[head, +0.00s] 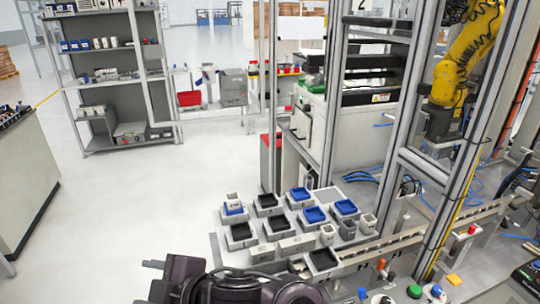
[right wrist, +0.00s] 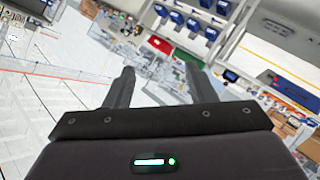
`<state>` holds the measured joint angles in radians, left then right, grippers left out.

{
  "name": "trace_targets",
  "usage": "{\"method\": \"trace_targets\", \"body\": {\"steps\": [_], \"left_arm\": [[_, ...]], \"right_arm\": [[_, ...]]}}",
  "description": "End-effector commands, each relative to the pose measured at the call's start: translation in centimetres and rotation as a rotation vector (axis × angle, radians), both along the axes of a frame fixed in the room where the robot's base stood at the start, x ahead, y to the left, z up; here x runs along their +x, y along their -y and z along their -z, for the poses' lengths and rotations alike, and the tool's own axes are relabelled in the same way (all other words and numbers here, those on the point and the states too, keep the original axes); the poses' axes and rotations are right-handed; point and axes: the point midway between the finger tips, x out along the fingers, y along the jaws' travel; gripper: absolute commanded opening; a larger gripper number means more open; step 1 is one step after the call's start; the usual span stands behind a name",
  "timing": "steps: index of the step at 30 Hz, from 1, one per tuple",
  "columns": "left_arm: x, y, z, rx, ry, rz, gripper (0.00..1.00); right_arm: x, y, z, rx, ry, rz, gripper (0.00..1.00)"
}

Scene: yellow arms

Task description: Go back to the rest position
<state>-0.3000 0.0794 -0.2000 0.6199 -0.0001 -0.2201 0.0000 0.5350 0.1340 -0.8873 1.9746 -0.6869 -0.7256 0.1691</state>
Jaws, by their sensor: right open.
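My right gripper (right wrist: 158,72) shows in the right wrist view with its two dark fingers apart and nothing between them. Beyond the fingers are the pale floor and distant shelving, tilted in the picture. In the head view a dark part of my arm lies across the bottom edge, in front of the near side of the bin table (head: 222,262). I cannot make out the fingers' opening there. My left gripper does not show in either view.
Small black and blue bins (head: 314,214) stand on the table, beside a conveyor (head: 375,250) with push buttons (head: 414,291). A shelf rack (head: 108,75) stands at back left. The floor (head: 140,200) at left is clear.

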Motion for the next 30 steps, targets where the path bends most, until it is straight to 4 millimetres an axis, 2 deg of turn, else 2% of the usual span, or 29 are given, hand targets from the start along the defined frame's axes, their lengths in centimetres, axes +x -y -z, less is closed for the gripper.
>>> {"method": "trace_targets", "body": {"steps": [4, 8, 9, 12, 15, 21, 29, 30], "left_arm": [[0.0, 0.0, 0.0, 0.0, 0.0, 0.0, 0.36], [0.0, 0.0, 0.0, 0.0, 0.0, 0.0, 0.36], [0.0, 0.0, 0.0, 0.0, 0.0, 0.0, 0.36], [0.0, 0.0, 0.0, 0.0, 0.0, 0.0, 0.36], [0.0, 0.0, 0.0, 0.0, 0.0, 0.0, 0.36], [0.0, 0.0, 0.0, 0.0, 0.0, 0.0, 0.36], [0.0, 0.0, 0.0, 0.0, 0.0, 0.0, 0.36], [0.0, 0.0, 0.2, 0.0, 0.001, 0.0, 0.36]], "right_arm": [[3.6, 7.0, 1.4, 0.082, -0.194, 0.342, 0.5], [5.0, 15.1, 5.1, 0.083, -0.389, 0.644, 0.5], [4.8, 17.8, 6.6, 0.072, -0.453, 0.737, 0.5], [3.4, 24.0, 10.1, 0.034, -0.598, 0.934, 0.5], [1.4, 28.5, 12.6, -0.008, -0.709, 1.076, 0.5], [-2.9, 34.5, 15.7, -0.081, -0.87, 1.266, 0.5], [-8.5, 40.1, 17.9, -0.17, -1.034, 1.451, 0.5], [-8.6, 40.3, 19.0, -0.178, -1.044, 1.459, 0.5]]}}
